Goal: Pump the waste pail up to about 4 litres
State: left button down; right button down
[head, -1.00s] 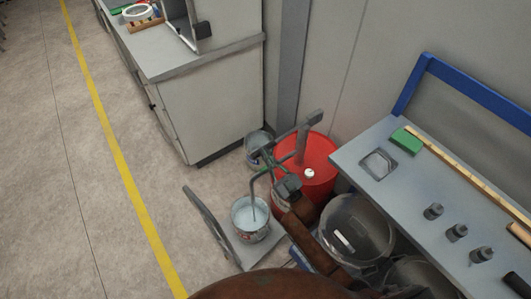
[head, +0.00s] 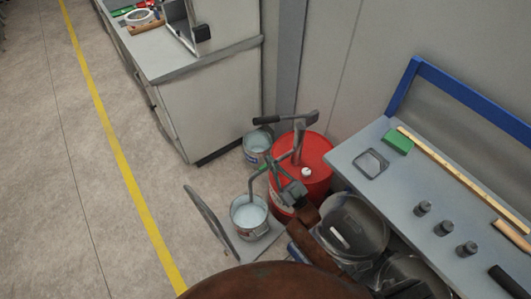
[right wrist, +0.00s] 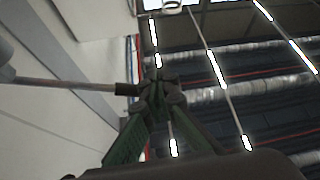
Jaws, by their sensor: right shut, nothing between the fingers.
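The waste pail (head: 236,222) stands under the spout (head: 251,184), with pale liquid inside; its level in litres cannot be read. The spout comes from a hand pump (head: 299,143) on a red drum (head: 315,178). The pump lever (head: 287,119) points left, about level, with a black grip at its end. My right gripper (head: 281,174) is shut and empty, in front of the drum and below the lever. In the right wrist view its closed fingertips (right wrist: 160,88) appear close to a rod's dark grip (right wrist: 127,89); contact is unclear. My left gripper is not in view.
A second pail (head: 257,142) stands behind, beside the cabinet (head: 208,110). A bench (head: 395,190) with a green block and several small grey weights is at right. A clear round vessel (head: 352,228) is below it. Open floor lies left.

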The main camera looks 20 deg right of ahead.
jog(key=shift+v, duration=2.55)
jog(key=shift+s+r, duration=0.1)
jog(key=shift+r, duration=0.05)
